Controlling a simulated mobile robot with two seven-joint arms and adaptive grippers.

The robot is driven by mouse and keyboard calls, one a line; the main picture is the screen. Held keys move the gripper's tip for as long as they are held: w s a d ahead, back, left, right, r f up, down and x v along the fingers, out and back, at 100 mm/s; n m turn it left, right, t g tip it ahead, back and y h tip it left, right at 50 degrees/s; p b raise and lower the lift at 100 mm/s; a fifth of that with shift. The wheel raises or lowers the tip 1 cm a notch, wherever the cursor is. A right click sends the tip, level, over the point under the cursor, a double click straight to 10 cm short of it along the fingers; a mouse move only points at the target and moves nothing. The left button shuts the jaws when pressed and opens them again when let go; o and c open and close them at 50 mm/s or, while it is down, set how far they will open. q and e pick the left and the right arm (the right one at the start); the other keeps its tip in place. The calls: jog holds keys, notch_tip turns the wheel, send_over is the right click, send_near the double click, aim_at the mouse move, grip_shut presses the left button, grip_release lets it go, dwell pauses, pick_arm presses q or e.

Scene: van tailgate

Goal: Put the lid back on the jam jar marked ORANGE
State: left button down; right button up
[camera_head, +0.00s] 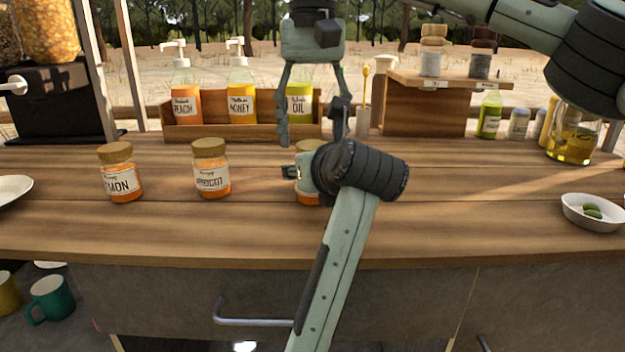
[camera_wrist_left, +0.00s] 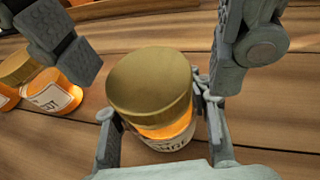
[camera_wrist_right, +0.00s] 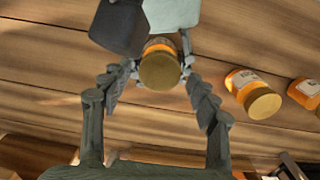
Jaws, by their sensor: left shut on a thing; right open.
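A jam jar with a gold lid and orange filling (camera_head: 308,196) stands on the counter, mostly behind my left wrist in the head view; its label is not readable. My left gripper (camera_head: 296,172) is shut around this jar, low on its body. In the left wrist view the gold lid (camera_wrist_left: 150,85) sits on top of the jar (camera_wrist_left: 172,132); I cannot tell whether it is fully seated. My right gripper (camera_head: 311,138) is open and points down above the jar. In the right wrist view its fingers (camera_wrist_right: 157,88) are spread on either side of the lid (camera_wrist_right: 160,70), apart from it.
Lidded jars marked LEMON (camera_head: 120,172) and APRICOT (camera_head: 211,168) stand left of the held jar. Behind are a wooden box (camera_head: 185,132) of pump bottles and a small shelf (camera_head: 425,120). A white bowl (camera_head: 590,212) sits at right. The counter between is clear.

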jog(key=shift+f, duration=0.4)
jog(key=shift+c, duration=0.3)
jog(key=c, duration=1.2)
jog(key=shift+o, duration=0.2)
jog(key=m, duration=0.9)
jog(key=shift+m, duration=0.4)
jog(key=o, duration=1.3)
